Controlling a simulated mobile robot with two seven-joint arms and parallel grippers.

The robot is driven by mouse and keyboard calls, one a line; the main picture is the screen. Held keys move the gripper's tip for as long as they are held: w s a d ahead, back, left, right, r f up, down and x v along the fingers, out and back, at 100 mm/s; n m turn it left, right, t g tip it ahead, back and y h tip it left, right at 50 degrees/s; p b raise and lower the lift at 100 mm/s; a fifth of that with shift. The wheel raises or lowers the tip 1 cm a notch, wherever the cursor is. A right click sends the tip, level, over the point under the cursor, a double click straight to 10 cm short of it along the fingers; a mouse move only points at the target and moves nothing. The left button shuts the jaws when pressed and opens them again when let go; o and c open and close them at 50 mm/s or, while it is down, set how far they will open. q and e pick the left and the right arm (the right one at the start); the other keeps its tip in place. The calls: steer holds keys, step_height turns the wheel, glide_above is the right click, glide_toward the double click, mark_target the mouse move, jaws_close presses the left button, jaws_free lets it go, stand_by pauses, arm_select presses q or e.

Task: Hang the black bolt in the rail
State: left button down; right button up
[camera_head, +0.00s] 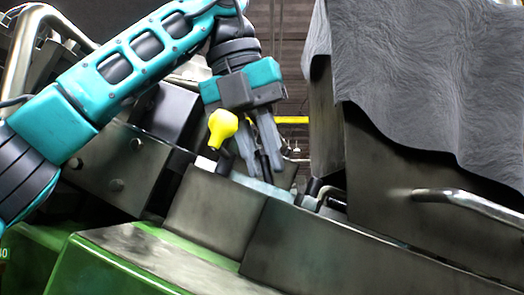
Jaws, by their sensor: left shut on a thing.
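My left gripper (265,165) comes down from the upper left, over the middle of the machine. Its two grey fingers point down and are shut on a thin dark thing between them, the black bolt (264,163). The bolt is small and partly hidden by the fingers. Just below the fingertips is a pale grey-blue strip (267,188), which looks like the rail; the front metal block partly hides it. I cannot tell whether the bolt touches it. My right gripper is not in view.
A yellow knob (221,127) on a dark lever stands close to the left of the fingers. A dark metal housing under a grey cloth (425,70) rises at the right. A metal handle (470,203) juts out there. Dark blocks and a green body (110,265) lie in front.

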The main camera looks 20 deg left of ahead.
arm_select(q)
steer(key=shift+f, duration=0.1)
steer(key=c, duration=1)
jaws_free()
steer(key=shift+d, duration=0.1)
steer(key=shift+o, duration=0.2)
steer(key=shift+f, duration=0.1)
steer(key=shift+c, duration=0.9)
steer(key=shift+o, duration=0.8)
